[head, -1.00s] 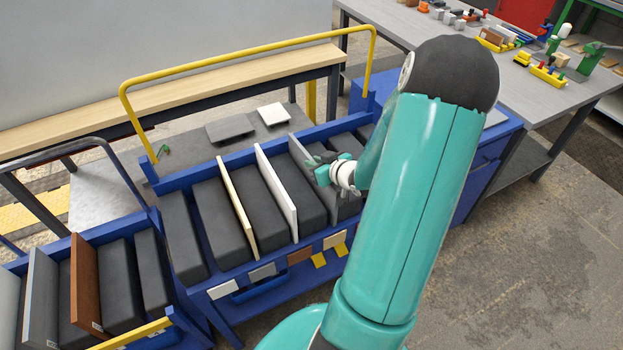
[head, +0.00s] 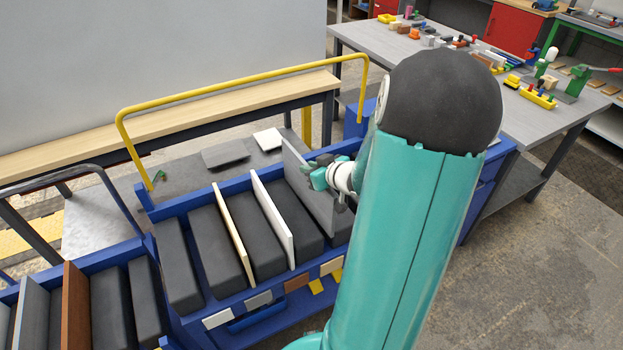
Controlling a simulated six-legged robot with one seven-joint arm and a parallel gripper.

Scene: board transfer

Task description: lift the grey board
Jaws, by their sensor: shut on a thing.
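The grey board (head: 306,190) stands on edge in the right part of the blue cart (head: 205,325), among dark padded blocks. Its top rises clearly above the white board (head: 272,219) and the cream board (head: 233,232) to its left. My gripper (head: 314,177) is at the upper right part of the grey board and is shut on it. My arm hides the board's right side and the right end of the cart. I cannot tell whether the board's lower edge is clear of the slot.
A second cart at lower left holds a brown board (head: 76,305) and grey boards. A yellow rail (head: 235,88) arches behind the blue cart. Flat grey (head: 225,154) and white (head: 268,139) pieces lie behind it. A workbench (head: 420,50) with small items stands at upper right.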

